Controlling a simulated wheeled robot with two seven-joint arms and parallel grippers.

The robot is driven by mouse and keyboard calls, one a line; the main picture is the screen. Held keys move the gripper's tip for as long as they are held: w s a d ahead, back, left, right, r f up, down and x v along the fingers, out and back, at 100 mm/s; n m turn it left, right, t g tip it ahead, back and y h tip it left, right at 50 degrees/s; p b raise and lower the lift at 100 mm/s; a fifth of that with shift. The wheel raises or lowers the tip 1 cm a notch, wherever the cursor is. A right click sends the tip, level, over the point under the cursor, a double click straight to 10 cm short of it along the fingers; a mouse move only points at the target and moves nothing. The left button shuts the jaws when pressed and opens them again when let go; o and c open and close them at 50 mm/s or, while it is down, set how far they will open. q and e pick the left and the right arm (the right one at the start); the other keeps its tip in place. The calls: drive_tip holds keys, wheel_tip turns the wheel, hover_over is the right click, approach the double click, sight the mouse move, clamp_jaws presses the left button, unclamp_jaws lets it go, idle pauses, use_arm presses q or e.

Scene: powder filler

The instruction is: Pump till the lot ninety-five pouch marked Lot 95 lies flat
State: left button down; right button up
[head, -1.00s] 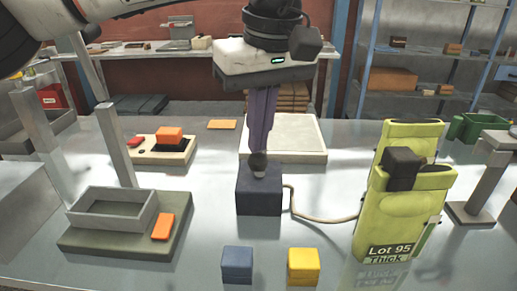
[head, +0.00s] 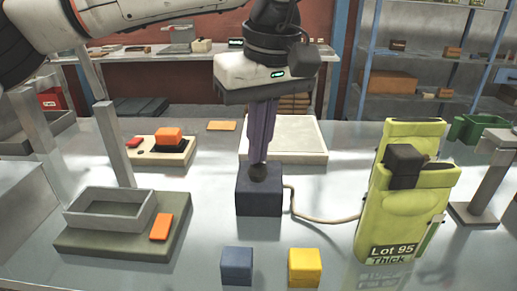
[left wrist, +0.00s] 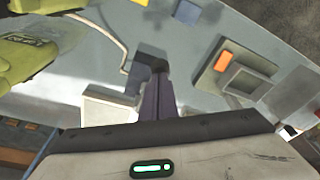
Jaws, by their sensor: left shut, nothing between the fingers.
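The yellow-green pouch (head: 405,215) marked Lot 95, Thick, stands bulky at the right, with a black block (head: 404,166) at its upper part. It also shows in the left wrist view (left wrist: 28,60). A hose (head: 325,219) links it to a dark blue pump box (head: 257,195) at the middle. A dark round knob (head: 258,173) sits low on top of the box. My left gripper (head: 259,160) is shut and empty, pointing down, its fingertips at the knob and seeming to touch it. The fingers (left wrist: 157,100) hide part of the pump in the left wrist view. My right gripper is out of view.
A blue block (head: 237,266) and a yellow block (head: 304,267) stand in front of the pump. A grey tray (head: 75,218) on a green-grey base and an orange block are at the left. A pale square plate (head: 300,140) lies behind the pump.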

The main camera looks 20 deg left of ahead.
sight(259, 169)
use_arm(q)
drive_tip(key=shift+s+f+b, duration=0.2)
drive_tip(key=shift+f+b, duration=1.1)
drive_tip(key=shift+f, duration=0.9)
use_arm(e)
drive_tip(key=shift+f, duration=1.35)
use_arm(q)
drive_tip(key=shift+d, duration=0.1)
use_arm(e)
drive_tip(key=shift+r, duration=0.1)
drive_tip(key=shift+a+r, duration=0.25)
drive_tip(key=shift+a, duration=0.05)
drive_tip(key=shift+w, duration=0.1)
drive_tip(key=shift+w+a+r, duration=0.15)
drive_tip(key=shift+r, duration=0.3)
